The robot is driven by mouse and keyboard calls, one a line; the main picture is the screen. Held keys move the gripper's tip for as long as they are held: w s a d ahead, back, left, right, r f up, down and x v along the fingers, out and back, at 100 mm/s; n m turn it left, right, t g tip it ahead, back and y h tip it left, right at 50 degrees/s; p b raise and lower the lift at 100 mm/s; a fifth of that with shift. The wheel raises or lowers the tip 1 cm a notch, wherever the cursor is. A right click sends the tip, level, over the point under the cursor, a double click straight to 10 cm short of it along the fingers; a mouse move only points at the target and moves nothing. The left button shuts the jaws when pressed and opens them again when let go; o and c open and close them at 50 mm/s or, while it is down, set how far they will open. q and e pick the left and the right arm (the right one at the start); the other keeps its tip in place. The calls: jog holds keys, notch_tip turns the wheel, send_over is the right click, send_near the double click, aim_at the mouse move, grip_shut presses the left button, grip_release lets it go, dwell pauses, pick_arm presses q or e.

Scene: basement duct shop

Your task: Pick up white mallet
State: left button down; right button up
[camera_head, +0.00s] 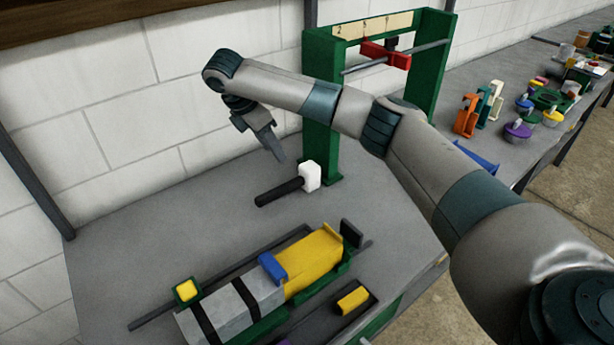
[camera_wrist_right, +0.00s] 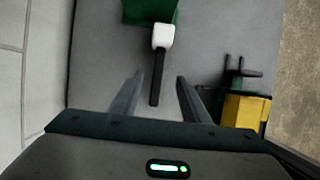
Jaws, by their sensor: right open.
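The white mallet has a white head (camera_head: 311,176) and a black handle (camera_head: 279,192). It lies on the grey bench top near the foot of a green frame, with its handle pointing to the left. My right gripper (camera_head: 279,155) hangs above the bench, up and left of the mallet, apart from it. In the right wrist view the mallet (camera_wrist_right: 162,37) lies ahead, its handle end between the two open fingers (camera_wrist_right: 156,98) in the picture. The fingers are empty. My left gripper is not in view.
A green frame (camera_head: 320,120) with a red clamp (camera_head: 385,54) stands behind the mallet. A fixture with a yellow block (camera_head: 312,258) and a blue piece (camera_head: 272,268) lies in front. Orange and green clamps (camera_head: 466,115) and pots stand farther right. A white block wall (camera_head: 110,110) is close behind.

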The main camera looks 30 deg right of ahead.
jog(key=f, duration=0.1)
jog(key=p, duration=0.3)
send_near(295, 180)
jog(key=x, duration=0.4)
jog(key=shift+s+a+f, duration=0.1)
jog(key=shift+a+f, duration=0.05)
jog(key=shift+f, duration=0.2)
jog(key=shift+d+f, duration=0.2)
jog(key=shift+f, duration=0.35)
jog(key=shift+d+f+p, duration=0.25)
jog(key=shift+f+p, duration=0.1)
jog(key=shift+p, duration=0.2)
jog(key=p+x, duration=0.1)
jog(key=x, duration=0.2)
jog(key=shift+d+p, duration=0.1)
jog(key=shift+p, duration=0.2)
jog(key=shift+d+f, duration=0.25)
jog(key=shift+f, duration=0.35)
